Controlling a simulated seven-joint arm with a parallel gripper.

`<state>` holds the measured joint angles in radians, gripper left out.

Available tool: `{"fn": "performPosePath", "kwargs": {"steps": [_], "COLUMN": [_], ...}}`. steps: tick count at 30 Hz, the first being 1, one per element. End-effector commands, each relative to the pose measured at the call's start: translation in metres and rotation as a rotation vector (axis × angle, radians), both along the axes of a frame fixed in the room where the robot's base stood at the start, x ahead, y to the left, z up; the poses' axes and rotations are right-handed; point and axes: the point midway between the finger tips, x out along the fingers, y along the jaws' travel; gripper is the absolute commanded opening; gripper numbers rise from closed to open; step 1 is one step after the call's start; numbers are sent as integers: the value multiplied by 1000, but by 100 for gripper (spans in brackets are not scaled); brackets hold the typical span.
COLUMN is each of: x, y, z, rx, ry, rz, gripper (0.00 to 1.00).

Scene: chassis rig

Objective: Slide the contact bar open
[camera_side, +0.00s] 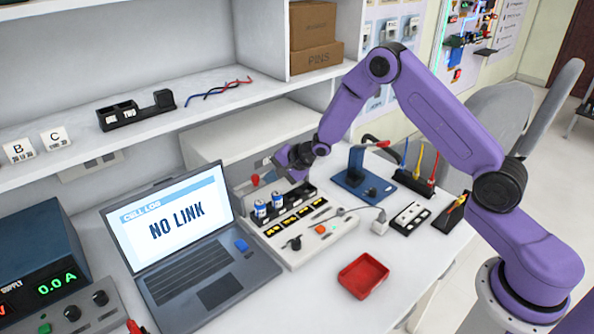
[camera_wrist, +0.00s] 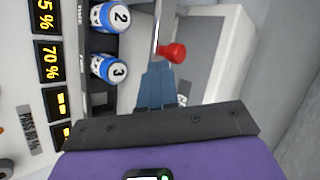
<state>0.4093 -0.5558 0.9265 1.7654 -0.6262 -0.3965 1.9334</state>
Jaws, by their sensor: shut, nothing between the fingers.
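The contact bar (camera_wrist: 157,28) shows in the wrist view as a thin metal strip beside the cell rack. Its red knob (camera_wrist: 173,53) stands just past my fingertips, and also shows in the side view (camera_side: 255,180). My gripper (camera_wrist: 157,72) is shut and empty, its fingers close to the knob; I cannot tell whether they touch it. In the side view my gripper (camera_side: 296,170) is low over the back of the rig. Two blue-and-white cells, marked 2 (camera_wrist: 119,17) and 3 (camera_wrist: 112,68), sit in the black rack (camera_wrist: 84,60).
The rig's front panel has lit percent displays (camera_wrist: 49,65). A laptop (camera_side: 190,250) reading NO LINK stands left of the rig. A red tray (camera_side: 363,276) lies in front. A blue stand (camera_side: 365,183) and a black holder (camera_side: 417,183) with coloured tools are to the right.

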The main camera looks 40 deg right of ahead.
Motion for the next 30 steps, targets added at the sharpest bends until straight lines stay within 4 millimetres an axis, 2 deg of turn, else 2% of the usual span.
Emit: {"fn": "performPosePath", "kwargs": {"steps": [5,18,24,30], "x": [-25,-72,-85,-90], "y": [-10,-33,-40,-42], "z": [2,53,66,71], "rx": [-1,-2,-3,-3], "ry": [4,0,2,3], "rz": [2,6,6,7], "gripper": [0,0,0,0]}}
